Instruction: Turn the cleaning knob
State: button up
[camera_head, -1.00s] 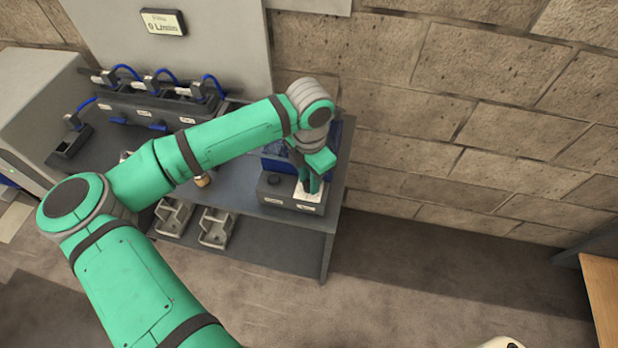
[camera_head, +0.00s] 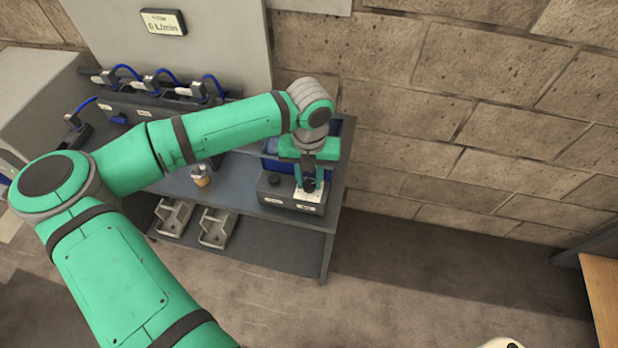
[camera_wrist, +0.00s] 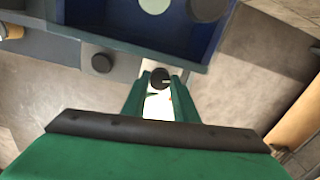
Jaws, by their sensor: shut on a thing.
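The cleaning unit (camera_head: 270,194) is a dark box with two round black knobs at the right end of the grey bench. One knob (camera_head: 275,180) stands free on its left; it also shows in the wrist view (camera_wrist: 102,63). The other knob (camera_head: 309,186) sits on a white plate (camera_head: 307,195) at the right; in the wrist view this knob (camera_wrist: 160,78) lies between my fingers. My gripper (camera_head: 310,182) points down over the white plate, shut on this right knob. In the wrist view my gripper (camera_wrist: 160,88) has its green fingers on either side of it. Which knob is for cleaning is unreadable.
A blue bin (camera_wrist: 140,22) stands right behind the unit. A small brown-topped cup (camera_head: 201,176) stands on the bench to the left. Grey holders (camera_head: 216,228) sit on the lower shelf.

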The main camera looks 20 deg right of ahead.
aim_at(309, 183)
jog(key=n, duration=0.6)
jog(key=shift+w+r, duration=0.1)
jog(key=shift+n, duration=0.3)
dwell(0.3)
jog(key=o, duration=0.8)
notch_tip(309, 183, up, 11)
jog(key=shift+f, duration=0.15)
dwell(0.3)
